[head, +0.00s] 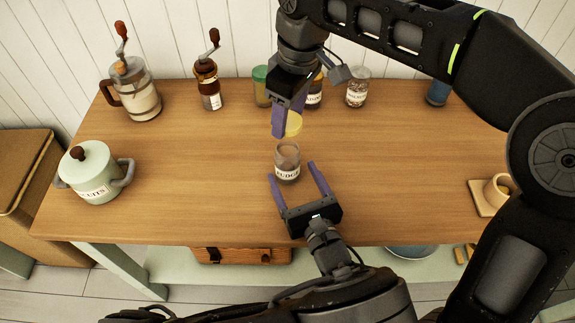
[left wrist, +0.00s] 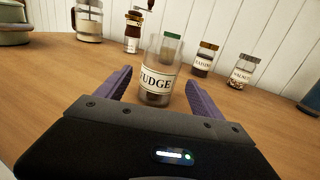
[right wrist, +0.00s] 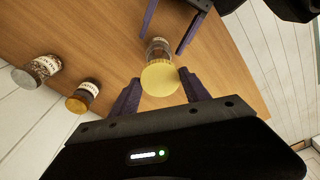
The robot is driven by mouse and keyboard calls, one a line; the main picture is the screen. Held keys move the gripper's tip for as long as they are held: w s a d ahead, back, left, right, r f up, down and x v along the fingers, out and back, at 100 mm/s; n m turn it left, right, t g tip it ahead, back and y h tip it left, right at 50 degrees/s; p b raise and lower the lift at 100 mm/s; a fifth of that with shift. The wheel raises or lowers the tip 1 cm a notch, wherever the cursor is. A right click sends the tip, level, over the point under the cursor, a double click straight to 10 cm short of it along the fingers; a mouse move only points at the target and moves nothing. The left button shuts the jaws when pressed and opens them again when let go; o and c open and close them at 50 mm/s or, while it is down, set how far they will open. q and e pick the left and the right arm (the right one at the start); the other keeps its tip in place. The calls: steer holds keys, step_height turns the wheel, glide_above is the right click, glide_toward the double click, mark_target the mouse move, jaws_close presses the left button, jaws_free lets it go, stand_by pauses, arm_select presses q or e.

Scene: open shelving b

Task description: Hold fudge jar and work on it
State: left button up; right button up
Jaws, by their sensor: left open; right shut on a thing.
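The fudge jar (head: 287,164) stands upright on the wooden table, clear glass with a white "FUDGE" label and no lid on it. It also shows in the left wrist view (left wrist: 158,80). My left gripper (head: 292,172) is open and low, its purple fingers reaching toward either side of the jar, without a visible grip. My right gripper (head: 286,126) is shut on a round yellow lid (right wrist: 160,78), held above and beyond the jar. In the right wrist view the lid partly hides the jar (right wrist: 158,48).
Jars stand along the back, including a raisin jar (left wrist: 204,60) and a walnut jar (head: 357,88). A biscuit pot (head: 92,175) is left, a mug (head: 498,190) right. The table right of centre is clear.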

mark_target(283, 154)
arm_select(q)
steer(key=x, duration=0.7)
steer(key=shift+w+a, duration=0.15)
steer(key=shift+c, duration=0.3)
jaws_close()
stand_by(0.4)
